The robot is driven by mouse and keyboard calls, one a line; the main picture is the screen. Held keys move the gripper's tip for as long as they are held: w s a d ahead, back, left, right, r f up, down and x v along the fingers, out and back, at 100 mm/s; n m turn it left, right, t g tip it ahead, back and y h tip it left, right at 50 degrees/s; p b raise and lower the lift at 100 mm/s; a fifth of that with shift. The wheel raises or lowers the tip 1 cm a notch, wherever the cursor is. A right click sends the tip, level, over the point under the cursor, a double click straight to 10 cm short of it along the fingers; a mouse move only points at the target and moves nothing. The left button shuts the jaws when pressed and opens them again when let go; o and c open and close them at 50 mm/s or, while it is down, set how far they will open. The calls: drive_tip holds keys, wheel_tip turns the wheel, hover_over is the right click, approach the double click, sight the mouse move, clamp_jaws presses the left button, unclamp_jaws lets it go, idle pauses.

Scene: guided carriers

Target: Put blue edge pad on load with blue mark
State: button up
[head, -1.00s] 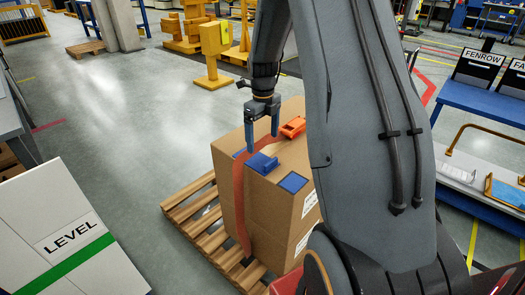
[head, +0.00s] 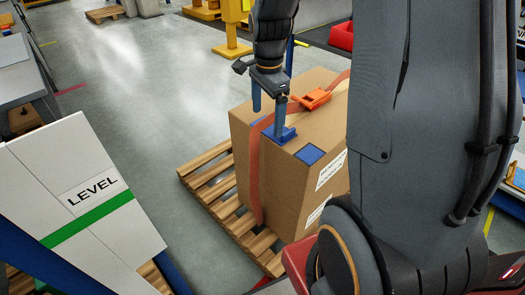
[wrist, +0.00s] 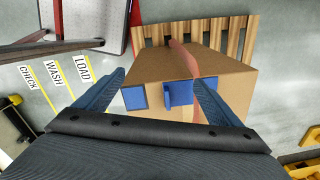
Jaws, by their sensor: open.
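The load is a large brown carton (head: 290,190) on a wooden pallet. The blue edge pad (head: 285,138) lies on its top near the front edge, by the orange strap (head: 254,180). A flat blue square mark (head: 309,154) is to the pad's right on the top; another small blue patch (head: 257,121) shows by the strap. My gripper (head: 268,123) is open above the carton top, with one finger close to the pad; contact is unclear. In the wrist view, the pad (wrist: 178,94) and the square mark (wrist: 134,97) lie between my open fingers (wrist: 158,76).
An orange buckle (head: 311,99) sits on the strap. The pallet (head: 212,182) sticks out left of the carton. A white LEVEL panel (head: 90,200) stands at the left. The grey floor (head: 140,90) behind is clear.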

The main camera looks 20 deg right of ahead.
drive_tip(key=s+a+n, duration=0.3)
drive_tip(key=s+n, duration=0.4)
drive_tip(key=n, duration=0.1)
drive_tip(key=s+a+n, duration=0.4)
drive_tip(key=s+n, duration=0.2)
drive_tip(key=n, duration=0.3)
drive_tip(key=shift+s+a+t, duration=0.25)
drive_tip(key=shift+s+t, duration=0.05)
drive_tip(key=shift+s, duration=0.05)
